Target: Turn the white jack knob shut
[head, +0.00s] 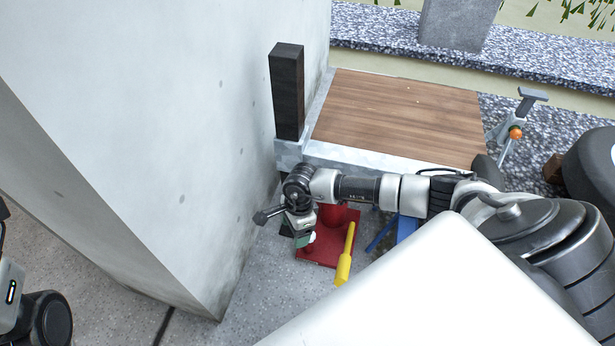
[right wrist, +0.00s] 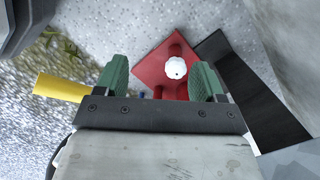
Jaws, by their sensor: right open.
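The red jack (head: 328,250) stands on the grey floor beside the pale wall, partly hidden under my right arm. In the right wrist view its red base (right wrist: 152,72) shows with the round white knob (right wrist: 175,68) on it. My right gripper (head: 303,238) is above the jack, pointing down. In the right wrist view its two green fingers (right wrist: 160,78) are apart, with the knob seen between them, nearer the right finger. Nothing is gripped, and the knob appears beyond the fingertips. The knob is hidden in the head view. My left gripper is out of view.
A yellow handle (head: 346,255) sticks up beside the jack and also shows in the wrist view (right wrist: 60,88). The wall (head: 180,130) is close on the left. A dark post (head: 287,92) and a wooden platform (head: 400,115) stand behind. A blue object (head: 405,229) is to the right.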

